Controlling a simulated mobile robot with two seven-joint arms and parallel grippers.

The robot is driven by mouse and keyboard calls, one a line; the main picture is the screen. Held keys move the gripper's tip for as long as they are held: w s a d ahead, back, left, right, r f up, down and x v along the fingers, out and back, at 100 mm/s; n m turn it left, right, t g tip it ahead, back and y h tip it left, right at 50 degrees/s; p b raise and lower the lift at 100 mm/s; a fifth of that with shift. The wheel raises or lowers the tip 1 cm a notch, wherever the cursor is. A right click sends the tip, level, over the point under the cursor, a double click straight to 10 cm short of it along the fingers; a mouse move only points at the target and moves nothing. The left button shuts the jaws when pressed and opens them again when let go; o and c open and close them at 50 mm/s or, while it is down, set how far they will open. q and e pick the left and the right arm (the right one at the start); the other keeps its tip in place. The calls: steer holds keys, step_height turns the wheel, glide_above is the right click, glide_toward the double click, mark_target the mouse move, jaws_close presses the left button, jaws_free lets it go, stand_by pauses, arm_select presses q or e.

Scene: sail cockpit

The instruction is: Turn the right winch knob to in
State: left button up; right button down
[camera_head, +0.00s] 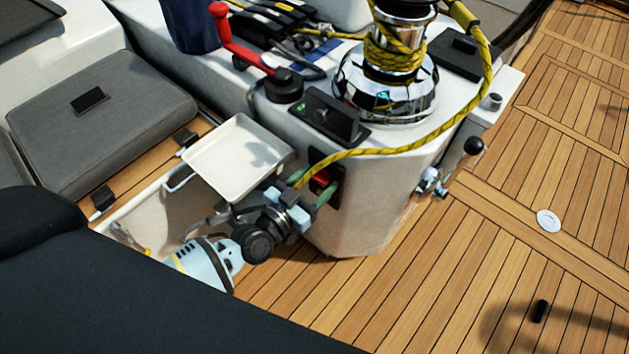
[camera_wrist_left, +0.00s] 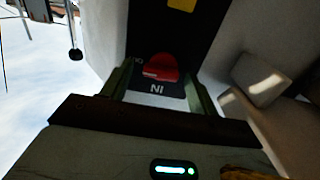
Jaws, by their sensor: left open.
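The red winch knob (camera_head: 321,180) sits on a dark panel on the side of the white console. In the left wrist view the red knob (camera_wrist_left: 163,67) shows ahead, with a pale mark at its left side. The label IN appears upside down just below it, and part of another label shows at its upper left. My left gripper (camera_head: 313,188) is open at the panel. In the left wrist view its green fingers (camera_wrist_left: 160,88) stand on either side of the IN label, close to the knob. I cannot tell whether they touch it. My right gripper is not in view.
A chrome winch (camera_head: 385,90) with yellow rope (camera_head: 432,138) stands on the console; the rope runs down beside the knob panel. A white tray (camera_head: 238,158) is close to my left wrist. A red-handled lever (camera_head: 238,45) and a black-knobbed lever (camera_head: 473,146) stand nearby.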

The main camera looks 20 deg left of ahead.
arm_select(q)
steer(key=c, duration=1)
steer(key=shift+o, duration=0.2)
steer(key=n, duration=0.4)
steer(key=shift+a+n+b, duration=0.1)
steer(key=shift+n+b, duration=0.2)
steer(key=shift+b, duration=0.05)
steer(key=n+b, duration=0.1)
steer(key=n, duration=0.4)
steer(key=shift+a, duration=0.1)
steer(key=n+b, duration=0.1)
steer(key=n, duration=0.4)
steer(key=shift+f, duration=0.15)
steer(key=shift+w+a+n+b, duration=0.15)
steer(key=shift+n+b, duration=0.55)
steer(key=shift+n, duration=1)
steer(key=o, duration=1)
steer(key=shift+c, duration=0.2)
